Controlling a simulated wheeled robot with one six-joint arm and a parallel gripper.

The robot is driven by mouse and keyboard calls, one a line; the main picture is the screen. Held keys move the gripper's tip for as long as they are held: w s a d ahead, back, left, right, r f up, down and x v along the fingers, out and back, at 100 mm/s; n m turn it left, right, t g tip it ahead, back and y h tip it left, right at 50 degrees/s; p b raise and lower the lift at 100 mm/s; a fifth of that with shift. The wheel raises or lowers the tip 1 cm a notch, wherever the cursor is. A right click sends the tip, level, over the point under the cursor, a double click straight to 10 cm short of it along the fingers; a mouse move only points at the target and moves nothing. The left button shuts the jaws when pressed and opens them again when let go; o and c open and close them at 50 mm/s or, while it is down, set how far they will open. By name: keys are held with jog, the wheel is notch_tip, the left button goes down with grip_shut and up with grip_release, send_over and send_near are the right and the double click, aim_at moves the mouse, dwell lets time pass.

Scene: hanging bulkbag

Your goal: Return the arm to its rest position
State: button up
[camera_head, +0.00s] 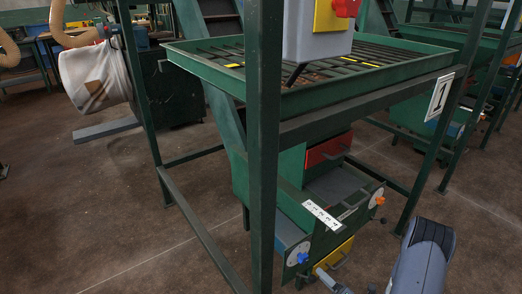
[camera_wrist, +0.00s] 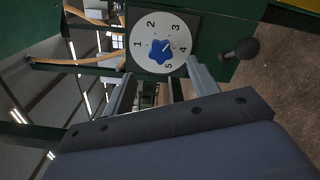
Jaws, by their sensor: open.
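My gripper (camera_wrist: 158,78) shows in the wrist view with its two grey fingers apart and nothing between them. A blue star-shaped knob (camera_wrist: 158,52) on a white dial (camera_wrist: 143,28) numbered 1 to 5 lies just beyond the fingertips. I cannot tell whether a finger touches the dial. In the head view the blue knob (camera_head: 303,258) sits on the lower front of the green machine. My grey arm (camera_head: 422,262) is at the lower right, and its gripper end is partly cut off by the bottom edge.
A black ball handle (camera_wrist: 240,50) stands close to the right finger. The machine has a yellow drawer (camera_head: 339,262), a red drawer (camera_head: 326,152) and an orange knob (camera_head: 380,200). A green frame post (camera_head: 263,150) stands in front. Bare floor (camera_head: 110,220) lies at left.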

aim_at(306, 259)
jog(key=b+x, duration=0.2)
jog(key=x, duration=0.7)
jog(key=shift+s+f, duration=0.1)
jog(key=shift+s+d+n, duration=0.1)
jog(key=shift+d+n, duration=0.05)
jog(key=shift+n, duration=0.25)
jog(key=n, duration=0.6)
jog(key=n+p, duration=0.1)
jog(key=n, duration=0.3)
jog(key=shift+s+r+n+p, duration=0.15)
jog(key=shift+r+n+p, duration=0.15)
jog(key=shift+n, duration=0.1)
jog(key=shift+s, duration=0.15)
jog(key=p+v, duration=0.1)
jog(key=v, duration=0.6)
jog(key=shift+s+p, duration=0.2)
jog(key=shift+p, duration=0.15)
jog(key=shift+d, duration=0.1)
